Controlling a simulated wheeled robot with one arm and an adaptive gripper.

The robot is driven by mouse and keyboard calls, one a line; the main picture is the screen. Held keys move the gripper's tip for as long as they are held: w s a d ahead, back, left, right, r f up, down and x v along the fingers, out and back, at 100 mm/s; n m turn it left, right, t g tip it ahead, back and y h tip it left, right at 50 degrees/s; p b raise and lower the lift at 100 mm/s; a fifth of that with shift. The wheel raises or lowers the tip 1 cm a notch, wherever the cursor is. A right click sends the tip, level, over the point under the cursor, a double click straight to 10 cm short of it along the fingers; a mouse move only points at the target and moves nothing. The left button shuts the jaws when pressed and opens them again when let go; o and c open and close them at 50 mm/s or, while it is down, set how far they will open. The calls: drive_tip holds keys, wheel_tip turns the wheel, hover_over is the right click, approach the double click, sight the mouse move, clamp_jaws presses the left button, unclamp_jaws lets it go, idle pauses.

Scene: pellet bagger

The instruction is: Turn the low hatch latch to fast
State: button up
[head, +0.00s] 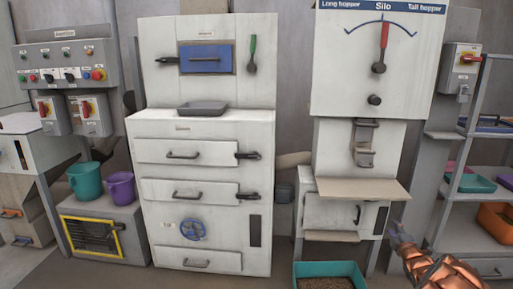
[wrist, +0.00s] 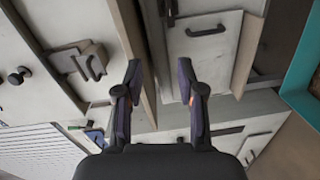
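The main cabinet's lower hatch (head: 190,192) has a black latch (head: 248,196) at its right side, lying roughly level. A similar upper latch (head: 248,155) sits above it. Under the silo, a low door (head: 330,211) has a dark handle; the wrist view also shows this door (wrist: 212,48) and a dark fitting (wrist: 172,12) at its edge. I cannot tell which latch the task names. My gripper (wrist: 159,80) is open and empty, its fingers well apart. In the head view, it (head: 400,236) is at the lower right, near the silo's base.
A beige tray (head: 360,188) juts out above the low door. A teal bin of pellets (head: 330,268) stands on the floor before the silo. A shelf rack (head: 476,150) is close on the right. The floor before the main cabinet looks clear.

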drive_tip(key=w+a+r+m+g+p, duration=0.2)
drive_tip(key=a+r+m+p, duration=0.15)
drive_tip(key=a+r, duration=0.45)
drive_tip(key=s+a+r+m+g+y+p, duration=0.1)
drive_tip(key=s+a+r+m+g+p, duration=0.25)
drive_tip(key=a+r, duration=0.5)
drive_tip(key=s+a+r+g+y+p, duration=0.1)
drive_tip(key=s+a+r+g+p, duration=0.1)
drive_tip(key=s+a+r+p, duration=0.45)
drive_tip(key=s+a+r+m+g+p, duration=0.2)
drive_tip(key=s+a+r+g+p, duration=0.2)
drive_tip(key=s, duration=1.4)
drive_tip(key=s+a+r+m+g+p, duration=0.3)
drive_tip(key=s+r, duration=0.3)
drive_tip(key=s, duration=1.1)
drive_tip(key=s+a+r+m+g+p, duration=0.3)
drive_tip(key=s+a+r+g+p, duration=0.1)
drive_tip(key=s, duration=1.4)
drive_tip(key=shift+s+a+r+g+p, duration=0.35)
drive_tip(key=shift+a+r, duration=0.35)
drive_tip(key=shift+r, duration=0.15)
